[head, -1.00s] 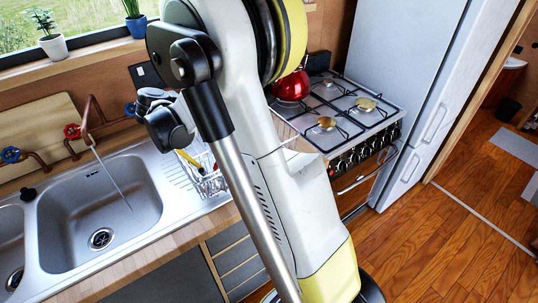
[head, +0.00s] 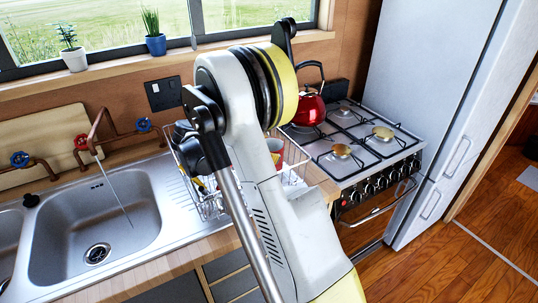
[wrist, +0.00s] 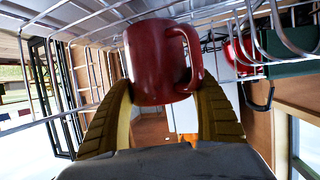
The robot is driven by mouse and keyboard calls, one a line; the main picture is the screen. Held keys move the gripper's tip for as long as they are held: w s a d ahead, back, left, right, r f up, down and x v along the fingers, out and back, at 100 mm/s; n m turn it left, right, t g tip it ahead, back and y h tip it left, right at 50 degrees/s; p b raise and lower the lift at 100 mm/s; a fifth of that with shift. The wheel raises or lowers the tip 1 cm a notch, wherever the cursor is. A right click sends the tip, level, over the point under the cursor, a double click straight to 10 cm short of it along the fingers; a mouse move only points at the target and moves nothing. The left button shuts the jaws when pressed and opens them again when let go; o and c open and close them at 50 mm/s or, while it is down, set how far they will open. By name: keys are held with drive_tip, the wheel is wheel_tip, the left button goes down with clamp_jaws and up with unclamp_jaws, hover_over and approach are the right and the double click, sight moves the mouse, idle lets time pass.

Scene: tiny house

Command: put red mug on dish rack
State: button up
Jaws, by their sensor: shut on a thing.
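In the wrist view, the red mug (wrist: 158,62) sits between the two yellow-brown fingers of my gripper (wrist: 166,82). The fingers are shut on it, and its handle points to the right of the picture. Wires of the dish rack (wrist: 85,70) surround the mug in this view. I cannot tell whether the mug touches them. In the head view, the white wire dish rack (head: 207,203) stands on the counter between sink and stove, partly behind my arm. A bit of red shows just right of my arm there; my gripper is hidden.
A red kettle (head: 307,108) stands on the gas stove (head: 360,150) right of the rack. The sink (head: 95,215) with a running tap is on the left. Two potted plants (head: 155,38) stand on the windowsill. A tall fridge (head: 440,100) is on the right.

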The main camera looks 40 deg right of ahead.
drive_tip(key=shift+f, duration=0.25)
drive_tip(key=o, duration=1.4)
drive_tip(key=shift+r, duration=0.15)
drive_tip(key=p+v, duration=0.2)
drive_tip(key=v, duration=0.5)
drive_tip(key=shift+w+a+p, duration=0.1)
drive_tip(key=shift+a+p, duration=0.05)
drive_tip(key=shift+p, duration=0.2)
